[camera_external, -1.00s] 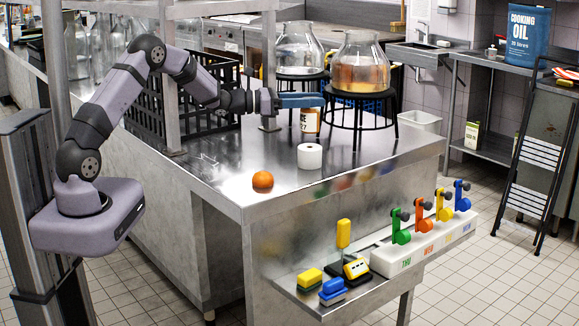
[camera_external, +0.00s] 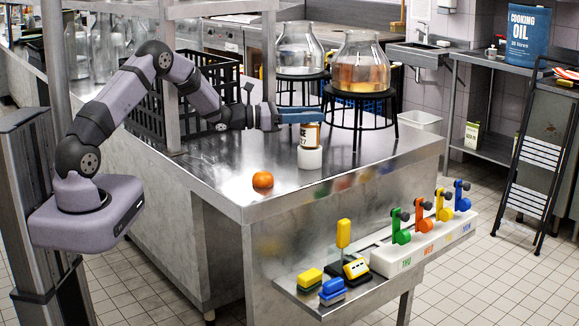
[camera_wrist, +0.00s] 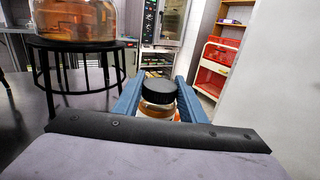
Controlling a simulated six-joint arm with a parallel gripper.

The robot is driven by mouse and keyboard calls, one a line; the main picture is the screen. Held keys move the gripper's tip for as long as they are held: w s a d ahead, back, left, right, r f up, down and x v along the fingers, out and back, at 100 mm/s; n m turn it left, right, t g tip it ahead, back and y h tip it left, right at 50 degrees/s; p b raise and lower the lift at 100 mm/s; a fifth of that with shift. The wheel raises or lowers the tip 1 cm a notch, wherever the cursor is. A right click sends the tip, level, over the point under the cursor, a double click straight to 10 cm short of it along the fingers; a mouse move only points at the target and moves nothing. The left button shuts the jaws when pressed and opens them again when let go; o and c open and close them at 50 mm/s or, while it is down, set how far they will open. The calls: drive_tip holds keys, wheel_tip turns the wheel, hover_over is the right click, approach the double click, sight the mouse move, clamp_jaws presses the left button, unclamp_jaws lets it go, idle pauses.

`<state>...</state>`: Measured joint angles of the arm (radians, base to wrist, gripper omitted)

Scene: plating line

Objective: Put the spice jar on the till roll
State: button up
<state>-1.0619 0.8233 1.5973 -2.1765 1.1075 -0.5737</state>
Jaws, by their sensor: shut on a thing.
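My gripper (camera_external: 300,117) is shut on the spice jar (camera_external: 309,136), which has an orange and white label. In the wrist view the jar's black lid (camera_wrist: 159,91) shows between the blue fingers of the gripper (camera_wrist: 160,97). The white till roll (camera_external: 310,159) stands upright on the steel counter. In the external view the jar is upright directly above the till roll, its bottom at the roll's top. I cannot tell whether they touch.
An orange (camera_external: 263,180) lies on the counter to the left of the roll. A black stand (camera_external: 361,103) with a glass jar of amber liquid (camera_external: 361,66) is close on the right. A black crate (camera_external: 196,101) is behind my arm.

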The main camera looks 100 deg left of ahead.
drive_tip(key=o, duration=1.2)
drive_tip(key=shift+o, duration=0.2)
drive_tip(key=shift+r+p, duration=0.15)
drive_tip(key=shift+p, duration=0.15)
drive_tip(key=shift+s, duration=0.3)
drive_tip(key=b+v, duration=0.3)
drive_tip(key=v, duration=0.8)
drive_tip(key=shift+s+b, duration=0.2)
drive_tip(key=shift+b, duration=0.1)
drive_tip(key=shift+d, duration=0.1)
